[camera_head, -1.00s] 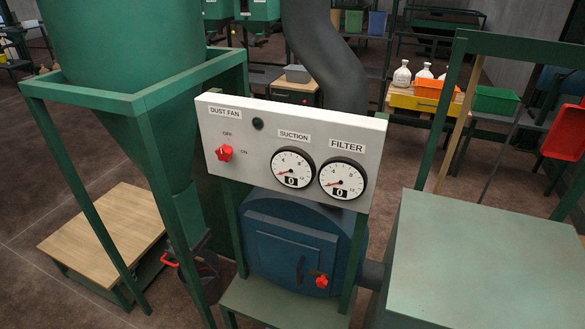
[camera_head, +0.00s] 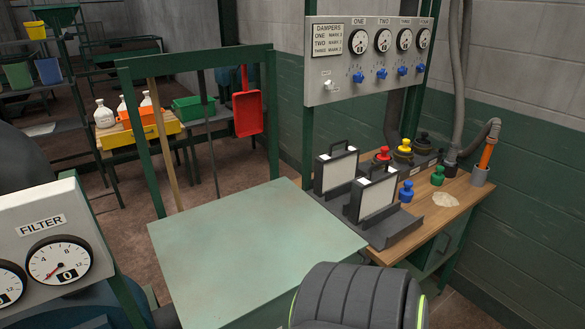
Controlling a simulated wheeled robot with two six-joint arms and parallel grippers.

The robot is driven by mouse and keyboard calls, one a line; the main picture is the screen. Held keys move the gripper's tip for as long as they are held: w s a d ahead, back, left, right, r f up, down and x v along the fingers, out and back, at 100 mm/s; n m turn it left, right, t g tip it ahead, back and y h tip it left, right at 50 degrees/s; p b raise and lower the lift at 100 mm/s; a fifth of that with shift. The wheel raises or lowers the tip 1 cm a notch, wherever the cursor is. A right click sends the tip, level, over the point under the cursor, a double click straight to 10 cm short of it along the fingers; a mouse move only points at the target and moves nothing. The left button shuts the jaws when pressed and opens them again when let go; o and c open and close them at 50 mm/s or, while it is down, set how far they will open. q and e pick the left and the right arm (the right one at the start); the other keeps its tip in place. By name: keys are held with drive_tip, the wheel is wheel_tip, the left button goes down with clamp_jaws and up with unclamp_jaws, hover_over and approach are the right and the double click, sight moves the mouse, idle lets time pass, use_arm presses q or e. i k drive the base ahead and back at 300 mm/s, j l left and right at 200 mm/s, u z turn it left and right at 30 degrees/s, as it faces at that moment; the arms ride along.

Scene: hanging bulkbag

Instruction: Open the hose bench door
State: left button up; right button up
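Neither of my grippers is in view. A dark rounded part of my own body shows at the bottom edge.
A wide green box-like table (camera_head: 250,245) fills the middle, left of the bench. On the bench stand two framed filter panels (camera_head: 336,170) and several coloured knobbed weights (camera_head: 403,152). A damper gauge panel (camera_head: 368,60) hangs above. Open floor shows behind the green frame (camera_head: 195,62).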

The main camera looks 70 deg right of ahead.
sight(457, 233)
drive_tip(key=z, duration=3.45)
